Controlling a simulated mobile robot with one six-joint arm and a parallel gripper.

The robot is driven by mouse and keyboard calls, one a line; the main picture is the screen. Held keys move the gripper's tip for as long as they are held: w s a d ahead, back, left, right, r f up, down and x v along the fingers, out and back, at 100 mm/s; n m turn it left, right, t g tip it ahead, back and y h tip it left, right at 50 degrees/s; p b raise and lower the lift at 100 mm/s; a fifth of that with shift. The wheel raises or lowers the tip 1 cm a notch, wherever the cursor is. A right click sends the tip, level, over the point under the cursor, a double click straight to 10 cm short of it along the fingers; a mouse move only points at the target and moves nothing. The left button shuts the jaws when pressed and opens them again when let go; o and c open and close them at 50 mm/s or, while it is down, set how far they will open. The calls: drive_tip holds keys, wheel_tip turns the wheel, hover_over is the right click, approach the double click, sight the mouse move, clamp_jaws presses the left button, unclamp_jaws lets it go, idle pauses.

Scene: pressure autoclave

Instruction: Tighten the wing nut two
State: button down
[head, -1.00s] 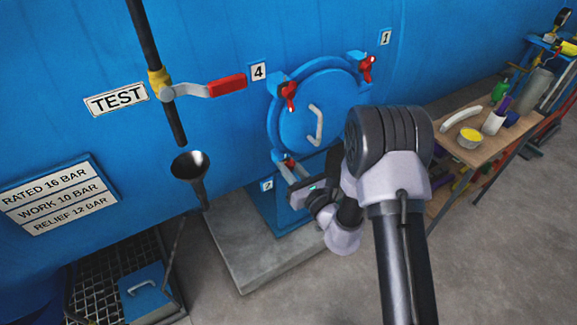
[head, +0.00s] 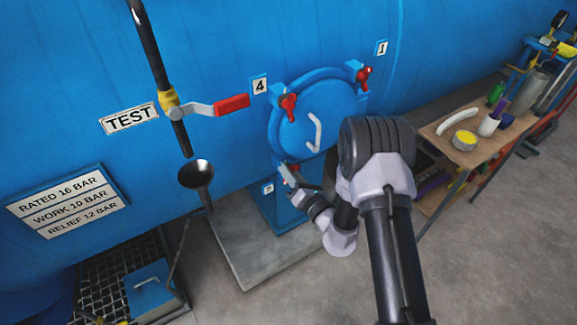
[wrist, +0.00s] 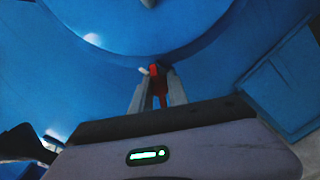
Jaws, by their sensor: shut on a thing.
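The lower-left red wing nut (head: 295,168) sits at the rim of the round blue door (head: 300,135), beside a small number plate (head: 267,188) too blurred to read surely. My gripper (head: 291,175) is at this nut, partly hidden by its own body in the head view. In the wrist view, my gripper (wrist: 156,88) has its two grey fingers shut on the red wing nut (wrist: 156,76), one on each side, just below the door's rim. Two more red wing nuts show at the upper left (head: 289,104) and upper right (head: 363,76), by plates 4 and 1. My arm hides the door's lower right.
A red-handled test valve (head: 232,104) and a black funnel (head: 196,175) stand left of the door. A concrete plinth (head: 245,255) lies below. A wooden bench (head: 470,155) with several items stands at right. The floor around my arm is clear.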

drive_tip(key=m+p, duration=0.2)
drive_tip(key=m, duration=0.1)
drive_tip(key=shift+m, duration=0.3)
drive_tip(key=m+p, duration=0.1)
drive_tip(key=m, duration=0.2)
drive_tip(key=shift+m+p, duration=0.3)
drive_tip(key=shift+p, duration=0.1)
drive_tip(key=m+p, duration=0.2)
drive_tip(key=m, duration=0.4)
drive_tip(key=shift+m, duration=0.3)
drive_tip(key=m+p, duration=0.1)
drive_tip(key=m, duration=0.6)
drive_tip(key=shift+p, duration=0.3)
drive_tip(key=m, duration=0.6)
drive_tip(key=shift+f+m+p, duration=0.1)
drive_tip(key=shift+m+p, duration=0.25)
drive_tip(key=shift+m, duration=0.05)
drive_tip(key=c, duration=1.3)
unclamp_jaws()
